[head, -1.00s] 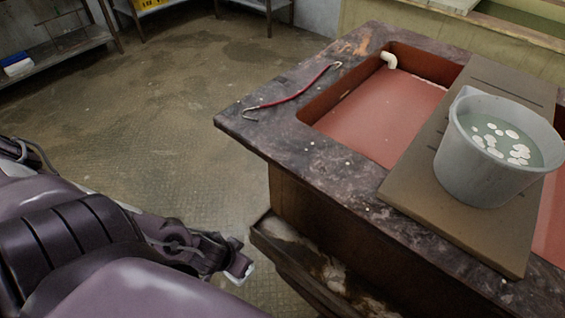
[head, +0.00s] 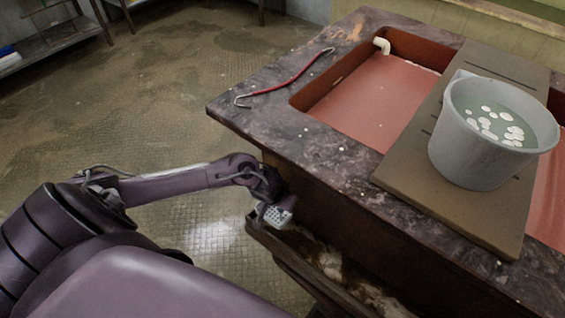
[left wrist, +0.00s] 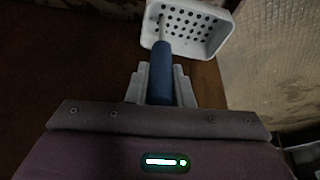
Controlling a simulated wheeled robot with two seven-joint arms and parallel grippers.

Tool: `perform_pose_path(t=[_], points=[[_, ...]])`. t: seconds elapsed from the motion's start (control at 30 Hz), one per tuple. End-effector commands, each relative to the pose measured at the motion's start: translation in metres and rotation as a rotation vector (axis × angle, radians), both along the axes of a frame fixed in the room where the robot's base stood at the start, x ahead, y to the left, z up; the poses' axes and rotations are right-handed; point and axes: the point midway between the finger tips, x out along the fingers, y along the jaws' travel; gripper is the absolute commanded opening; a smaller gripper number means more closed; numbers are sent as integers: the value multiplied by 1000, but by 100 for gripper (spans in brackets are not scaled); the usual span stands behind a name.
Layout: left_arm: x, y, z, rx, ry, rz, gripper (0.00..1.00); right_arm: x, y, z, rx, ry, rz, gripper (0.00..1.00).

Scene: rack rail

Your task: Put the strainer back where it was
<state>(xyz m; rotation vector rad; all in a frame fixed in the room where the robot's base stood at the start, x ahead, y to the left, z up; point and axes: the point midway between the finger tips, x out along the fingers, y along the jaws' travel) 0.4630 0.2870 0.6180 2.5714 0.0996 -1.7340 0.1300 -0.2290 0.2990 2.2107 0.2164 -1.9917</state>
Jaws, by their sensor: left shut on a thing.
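The strainer (left wrist: 216,40) is a pale grey-white square basket with round holes and a blue handle. My left gripper (left wrist: 161,88) is shut on the blue handle, and the basket points away from the fingers. In the head view, the strainer's perforated part (head: 280,213) shows beside the near side of the sink counter, below the worktop's edge. My left gripper's fingers are small and dark there, and the handle is mostly hidden. I cannot tell whether the strainer touches the counter's side. My right gripper is not in view.
A grey bucket (head: 470,155) of water with white discs stands on a brown board (head: 400,180) across the red sink (head: 370,105). A red hooked cord (head: 290,80) lies on the dark worktop (head: 340,160). A dirty ledge (head: 330,262) runs low along the counter. The left floor is open.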

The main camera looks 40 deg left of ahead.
Motion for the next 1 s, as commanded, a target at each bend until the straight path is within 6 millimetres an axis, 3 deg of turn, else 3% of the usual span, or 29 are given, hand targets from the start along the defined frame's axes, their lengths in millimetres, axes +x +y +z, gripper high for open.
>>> perform_pose_path(t=[0.4, 0.83, 0.87, 1.0], points=[[3, 0, -48, -2, -7, 2, 0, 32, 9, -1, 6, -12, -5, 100], [5, 0, -54, 0, -7, 2, 0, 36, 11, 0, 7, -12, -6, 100], [5, 0, -54, 0, -6, 2, 23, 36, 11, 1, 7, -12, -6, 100], [5, 0, -53, 0, -6, 1, 41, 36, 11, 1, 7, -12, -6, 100]])
